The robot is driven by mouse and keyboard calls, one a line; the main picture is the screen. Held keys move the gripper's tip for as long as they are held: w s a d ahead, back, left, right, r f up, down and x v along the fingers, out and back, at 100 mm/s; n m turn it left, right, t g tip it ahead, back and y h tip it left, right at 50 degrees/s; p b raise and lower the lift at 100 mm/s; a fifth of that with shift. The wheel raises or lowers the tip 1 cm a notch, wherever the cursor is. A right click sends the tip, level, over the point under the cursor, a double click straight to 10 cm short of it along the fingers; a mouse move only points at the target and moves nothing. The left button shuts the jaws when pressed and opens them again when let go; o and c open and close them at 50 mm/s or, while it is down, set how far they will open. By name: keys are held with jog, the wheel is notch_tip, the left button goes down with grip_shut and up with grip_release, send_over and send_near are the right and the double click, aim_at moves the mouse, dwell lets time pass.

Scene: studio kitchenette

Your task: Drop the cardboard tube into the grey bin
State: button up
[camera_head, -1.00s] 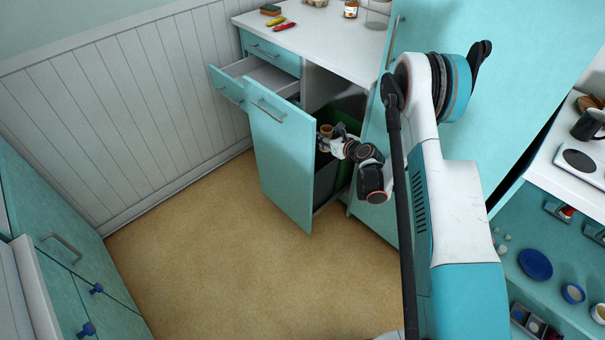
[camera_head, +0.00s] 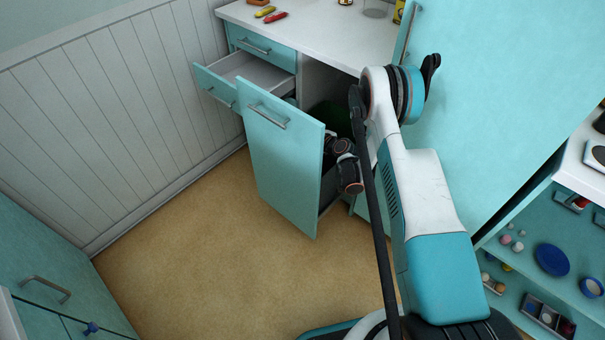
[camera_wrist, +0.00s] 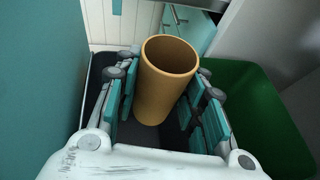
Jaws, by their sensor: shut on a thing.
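The cardboard tube (camera_wrist: 168,68) is a tan, open-ended cylinder, standing roughly upright in the wrist view. My gripper (camera_wrist: 165,92) is shut on it, with teal finger pads on both sides. The dark grey bin (camera_wrist: 95,80) lies around and below the fingers in the wrist view; its floor is mostly hidden by the tube and gripper. In the head view the grey bin's dark side (camera_head: 328,190) shows behind the pulled-out cabinet front. There the tube and fingertips are hidden, and only my wrist joints show above the bin.
A green bin (camera_wrist: 255,105) stands right beside the grey one. The tall teal pull-out front (camera_head: 285,165) closes off the near left side. An open drawer (camera_head: 250,75) sits behind it under the white counter (camera_head: 320,35). The floor (camera_head: 220,250) in front is clear.

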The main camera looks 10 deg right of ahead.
notch_tip(320, 180, down, 4)
jog(key=shift+f+b, duration=0.2)
jog(key=shift+b, duration=0.5)
jog(key=o, duration=0.7)
jog(key=shift+o, duration=0.2)
notch_tip(320, 180, up, 10)
